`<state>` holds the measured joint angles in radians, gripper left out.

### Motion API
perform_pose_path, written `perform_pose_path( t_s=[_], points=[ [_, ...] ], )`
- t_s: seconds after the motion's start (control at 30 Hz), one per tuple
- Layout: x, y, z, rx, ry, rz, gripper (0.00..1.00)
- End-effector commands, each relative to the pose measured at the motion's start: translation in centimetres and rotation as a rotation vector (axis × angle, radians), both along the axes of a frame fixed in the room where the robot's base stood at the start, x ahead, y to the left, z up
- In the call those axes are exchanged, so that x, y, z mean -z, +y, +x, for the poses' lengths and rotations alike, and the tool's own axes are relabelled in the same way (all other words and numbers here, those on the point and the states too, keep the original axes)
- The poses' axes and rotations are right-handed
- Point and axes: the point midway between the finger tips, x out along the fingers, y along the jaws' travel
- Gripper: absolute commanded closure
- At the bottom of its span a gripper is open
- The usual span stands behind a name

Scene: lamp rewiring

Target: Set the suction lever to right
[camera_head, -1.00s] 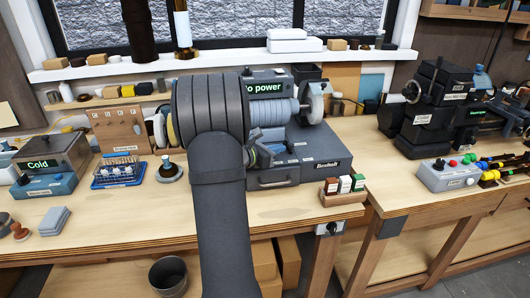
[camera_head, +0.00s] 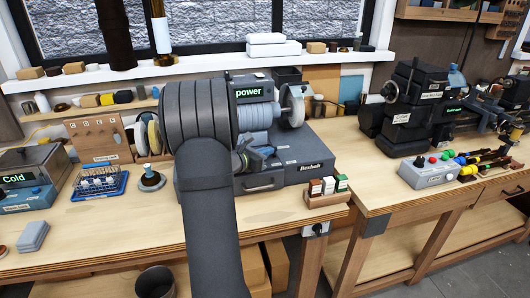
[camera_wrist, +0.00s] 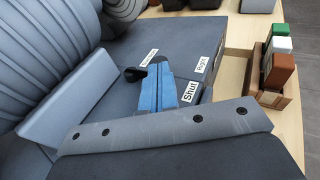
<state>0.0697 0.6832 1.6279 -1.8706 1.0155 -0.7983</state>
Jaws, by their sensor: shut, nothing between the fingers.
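The suction lever (camera_wrist: 135,73) shows in the wrist view as a small dark handle with a rounded end. It lies on the grey machine top, just below a small white label too small to read. The "Right" label (camera_wrist: 202,64) and the "Shut" label (camera_wrist: 190,92) are to its right. My gripper (camera_wrist: 158,80) shows blue fingers, shut and empty, just right of the lever. I cannot tell whether they touch it; they hide part of that area. In the head view my gripper (camera_head: 243,158) is low over the front of the Beshalt machine (camera_head: 290,178), and the lever cannot be made out.
A wooden holder (camera_head: 326,199) with brown, white and green blocks stands at the machine's front right. A blue wire rack (camera_head: 98,184) is at left.

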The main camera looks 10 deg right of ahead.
Motion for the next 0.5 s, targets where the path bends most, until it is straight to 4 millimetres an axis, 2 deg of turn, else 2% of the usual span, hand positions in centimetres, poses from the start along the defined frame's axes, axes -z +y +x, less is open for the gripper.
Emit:
perform_pose_path(
  t_s=[0.27, 0.5],
  points=[
    [0.0, -0.7, -0.3, -0.068, 0.000, 0.000, 1.00],
    [0.0, -2.0, -0.6, -0.207, 0.002, 0.000, 1.00]
  ],
)
